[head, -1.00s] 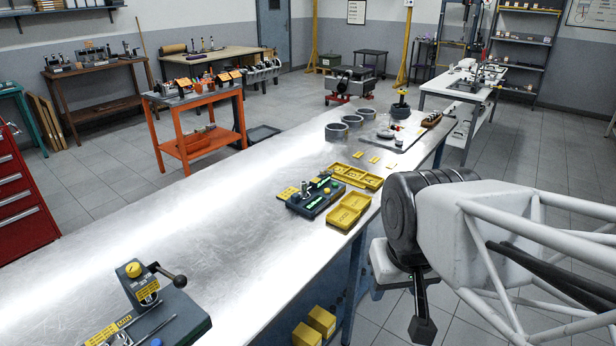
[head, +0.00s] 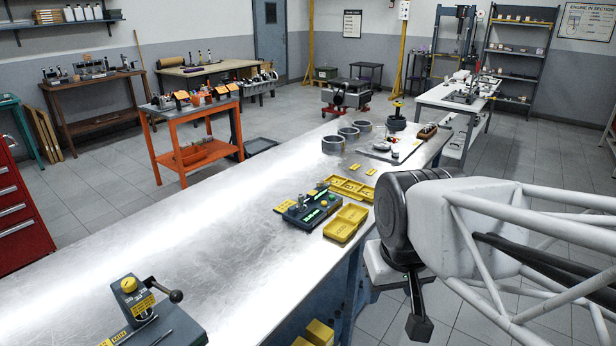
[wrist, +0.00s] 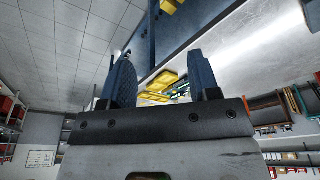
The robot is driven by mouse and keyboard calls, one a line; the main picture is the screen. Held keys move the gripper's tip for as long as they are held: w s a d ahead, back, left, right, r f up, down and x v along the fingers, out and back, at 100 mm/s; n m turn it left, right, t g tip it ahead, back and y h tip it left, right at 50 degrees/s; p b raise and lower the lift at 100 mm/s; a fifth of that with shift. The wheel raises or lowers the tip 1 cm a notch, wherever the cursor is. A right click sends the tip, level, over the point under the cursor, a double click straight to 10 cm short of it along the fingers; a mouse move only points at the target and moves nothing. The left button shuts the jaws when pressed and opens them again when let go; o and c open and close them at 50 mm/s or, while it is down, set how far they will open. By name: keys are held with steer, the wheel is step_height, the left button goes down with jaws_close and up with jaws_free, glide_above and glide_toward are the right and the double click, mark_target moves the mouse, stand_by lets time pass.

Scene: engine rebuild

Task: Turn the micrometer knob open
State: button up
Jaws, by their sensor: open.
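I cannot make out the micrometer or its knob for sure. A dark fixture (head: 140,302) with a yellow round cap and a black ball-ended lever stands at the lower left. My gripper (wrist: 162,72) shows in the wrist view with its two blue fingers apart and nothing between them touching. Yellow trays (wrist: 160,83) and the green-marked block show beyond the fingers, at some distance. In the head view my arm is at the right, off the bench's right edge.
The long metal bench (head: 200,220) has wide clear room left of the block. Yellow trays (head: 346,222) lie right beside the block. Grey rings (head: 333,145) stand farther back. Yellow bins (head: 319,332) sit below the bench's right edge. An orange table (head: 192,112) stands behind.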

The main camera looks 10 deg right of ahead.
steer(key=w+r+n, duration=0.2)
steer(key=w+r, duration=0.1)
steer(key=w, duration=0.5)
steer(key=w+r+n, duration=0.2)
steer(key=w, duration=0.7)
steer(key=n+g, duration=0.3)
steer(key=n, duration=0.7)
glide_above(320, 181)
step_height(320, 181, down, 14)
steer(key=shift+s+r, duration=0.1)
steer(key=shift+r, duration=0.05)
steer(key=shift+f, duration=3.85)
steer(key=c, duration=0.9)
